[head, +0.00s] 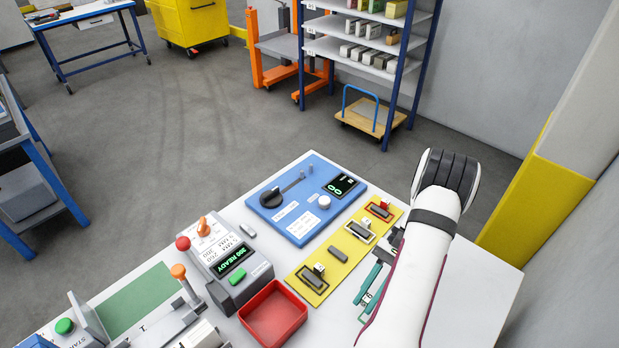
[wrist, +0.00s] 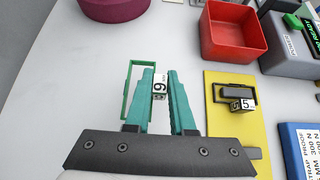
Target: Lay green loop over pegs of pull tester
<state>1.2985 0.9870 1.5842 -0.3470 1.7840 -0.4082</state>
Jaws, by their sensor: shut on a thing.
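The green loop (wrist: 127,92) is a thin rectangular frame with a white tag marked 9 or 6 (wrist: 160,86). My gripper (wrist: 161,78) has teal fingers shut on the tagged side of the loop, and the frame sticks out to the left of them. In the head view my gripper (head: 373,282) is right of the yellow board, partly hidden by my arm. The pull tester (head: 299,231) is a blue plate at the back of the table. It bears a black knob (head: 271,197), an arm with small upright pegs (head: 305,171) and a green-digit display (head: 341,186).
The yellow board (head: 326,267) carries red, white and dark loops around dark blocks; one block (head: 338,254) is bare. A red tray (head: 273,314) and a grey machine reading 200 READY (head: 235,270) stand left.

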